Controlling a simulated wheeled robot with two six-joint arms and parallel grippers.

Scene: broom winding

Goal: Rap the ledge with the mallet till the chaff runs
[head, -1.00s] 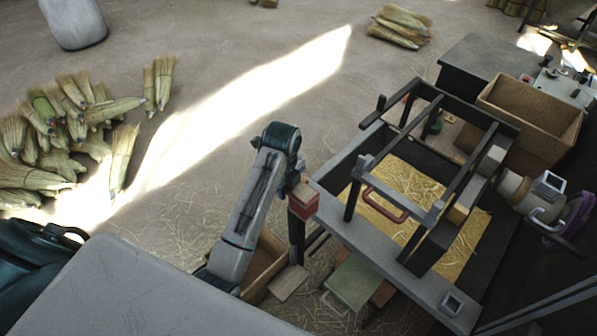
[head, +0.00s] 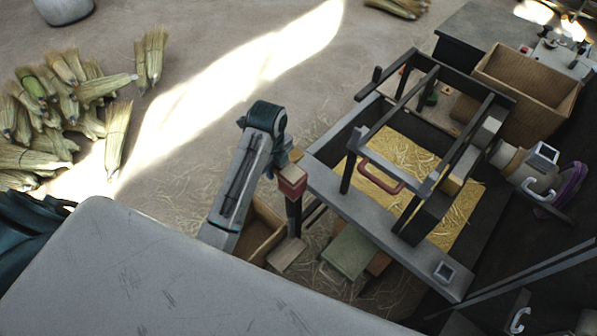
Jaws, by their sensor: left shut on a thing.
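My left gripper (head: 284,161) is at the end of my left arm, by the left corner of the framed bed. Its fingers are mostly hidden behind the wrist. A reddish block with a paler top, which looks like the head of the mallet (head: 292,182), is just below the gripper, beside the ledge's left end; its handle is hard to make out. The grey ledge (head: 385,226) runs along the near side of the bed. I cannot tell whether the block touches it. Yellow chaff (head: 415,152) lies spread on the bed behind the ledge. My right gripper is out of view.
A dark frame with a red handle (head: 384,186) stands over the bed. A wooden box (head: 525,95) is behind it. A green-topped stool (head: 349,251) and an open box (head: 259,232) are below the ledge. Broom bundles (head: 60,110) lie at left; the middle floor is clear.

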